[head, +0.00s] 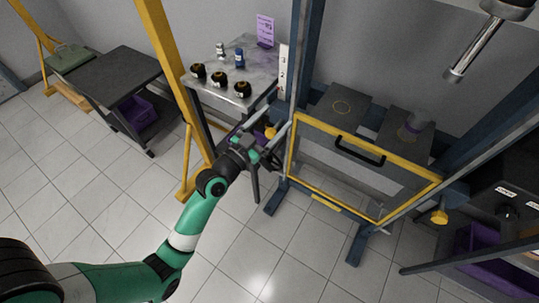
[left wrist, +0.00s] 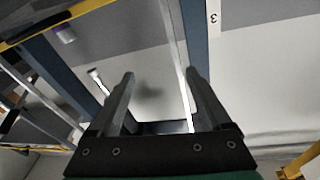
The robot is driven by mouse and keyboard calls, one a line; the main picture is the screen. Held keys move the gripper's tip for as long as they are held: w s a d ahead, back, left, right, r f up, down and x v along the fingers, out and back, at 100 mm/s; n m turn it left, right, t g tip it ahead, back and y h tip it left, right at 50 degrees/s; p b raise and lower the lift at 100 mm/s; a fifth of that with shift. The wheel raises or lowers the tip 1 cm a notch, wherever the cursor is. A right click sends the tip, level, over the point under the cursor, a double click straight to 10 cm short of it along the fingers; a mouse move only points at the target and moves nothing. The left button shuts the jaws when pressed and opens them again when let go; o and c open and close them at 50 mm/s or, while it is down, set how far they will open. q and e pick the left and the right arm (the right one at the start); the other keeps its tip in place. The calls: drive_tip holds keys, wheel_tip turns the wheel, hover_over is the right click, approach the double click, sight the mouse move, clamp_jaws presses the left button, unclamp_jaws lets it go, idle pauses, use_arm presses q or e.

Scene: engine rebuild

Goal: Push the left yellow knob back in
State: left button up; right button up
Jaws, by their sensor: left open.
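The left yellow knob (head: 270,133) is on the left side of the blue-framed stand, by the upper left corner of the yellow-edged guard panel (head: 330,165). My left gripper (head: 268,146) is right beside this knob and partly hides its surroundings. I cannot tell whether they touch. In the left wrist view the left gripper (left wrist: 162,95) is open, with nothing between its fingers; the knob is not clearly visible there. The right yellow knob (head: 439,217) sticks out at the stand's right side. My right gripper is not in view.
The blue stand's post (left wrist: 195,45) is close behind the fingers. A grey bench (head: 255,70) with several dark round parts stands behind, beside a yellow post (head: 170,70). A dark table (head: 122,75) is farther left.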

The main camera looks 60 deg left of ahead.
sight(269, 136)
use_arm(q)
drive_tip(key=s+a+f+n+g+y+b, duration=0.1)
drive_tip(key=s+a+f+b, duration=0.15)
drive_tip(key=f, duration=0.35)
drive_tip(key=s+a+f+g+b, duration=0.1)
drive_tip(key=f+b, duration=0.2)
drive_tip(key=f, duration=0.4)
drive_tip(key=s+a+f+n+g+y+b, duration=0.1)
drive_tip(key=s+f+b, duration=0.15)
drive_tip(key=f, duration=0.35)
drive_tip(key=b+x, duration=0.2)
drive_tip(key=x, duration=0.9)
drive_tip(key=shift+w+r+b, duration=0.1)
drive_tip(key=shift+w+b, duration=0.2)
drive_tip(key=shift+b, duration=0.1)
drive_tip(key=shift+w+a+r, duration=0.1)
drive_tip(key=shift+w+a, duration=0.1)
drive_tip(key=shift+w, duration=0.2)
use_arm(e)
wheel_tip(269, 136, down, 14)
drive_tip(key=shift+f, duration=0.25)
use_arm(q)
clamp_jaws()
